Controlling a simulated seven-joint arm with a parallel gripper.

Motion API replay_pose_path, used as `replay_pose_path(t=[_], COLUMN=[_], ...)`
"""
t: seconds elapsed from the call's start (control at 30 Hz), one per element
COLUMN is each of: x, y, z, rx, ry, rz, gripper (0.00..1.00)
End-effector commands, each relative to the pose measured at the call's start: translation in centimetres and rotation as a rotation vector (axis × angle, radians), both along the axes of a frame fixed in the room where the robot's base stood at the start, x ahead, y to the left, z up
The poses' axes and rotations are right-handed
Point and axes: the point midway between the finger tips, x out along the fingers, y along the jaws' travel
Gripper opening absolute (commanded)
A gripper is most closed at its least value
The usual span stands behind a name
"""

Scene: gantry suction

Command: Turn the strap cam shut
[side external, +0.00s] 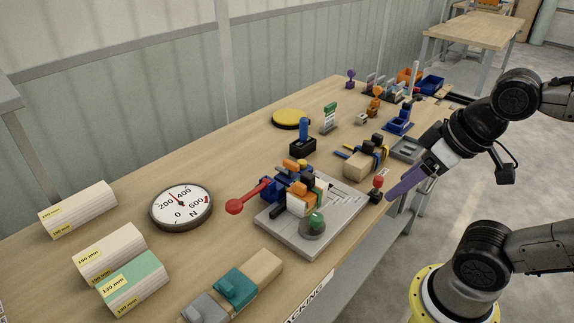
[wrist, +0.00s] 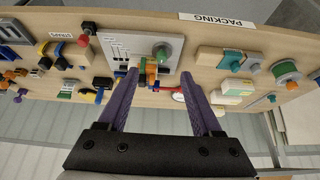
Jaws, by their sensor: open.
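A grey fixture plate (side external: 338,213) lies on the bench and also shows in the wrist view (wrist: 117,45). On it are a white block (side external: 300,203) with orange and black parts, a green domed knob (side external: 312,226), and a blue clamp (side external: 276,188) with a red ball-ended lever (side external: 247,197). Orange pieces (side external: 305,183) top this group; I cannot tell which part is the strap cam. My gripper (wrist: 160,73) is open with two purple fingers, apart and empty. In the side view my gripper (side external: 393,196) is right of the plate, above the bench's front edge.
A force dial (side external: 181,208) and labelled blocks (side external: 78,209) lie to the left. A teal-and-wood block (side external: 248,280) is in front. A small red knob (side external: 378,183) stands near my fingers. A strapped wooden block (side external: 364,162) and several small items crowd the far end.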

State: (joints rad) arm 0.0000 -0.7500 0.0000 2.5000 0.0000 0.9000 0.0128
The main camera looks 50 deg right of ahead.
Motion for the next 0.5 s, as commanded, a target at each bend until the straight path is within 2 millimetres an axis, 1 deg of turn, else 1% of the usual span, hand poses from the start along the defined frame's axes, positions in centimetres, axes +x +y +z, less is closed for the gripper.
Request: replay_pose_path(t=[0.03, 0.13, 0.17, 0.27, 0.37, 0.47, 0.5], x=[0.0, -0.4, -0.3, 0.3, 1.8, 3.8, 4.8], y=[0.0, 0.0, 0.0, 0.0, -0.1, -0.2, -0.3], z=[0.0, -0.1, 0.2, 2.2, 4.5, 6.8, 7.6], rx=[0.009, 0.049, 0.065, 0.129, 0.197, 0.261, 0.285], ry=[0.002, 0.019, 0.018, 0.000, 0.003, 0.020, 0.028], rz=[-0.018, -0.093, -0.124, -0.242, -0.372, -0.512, -0.567], gripper=[0.77, 0.95, 0.97, 0.97, 0.97, 0.97, 0.97])
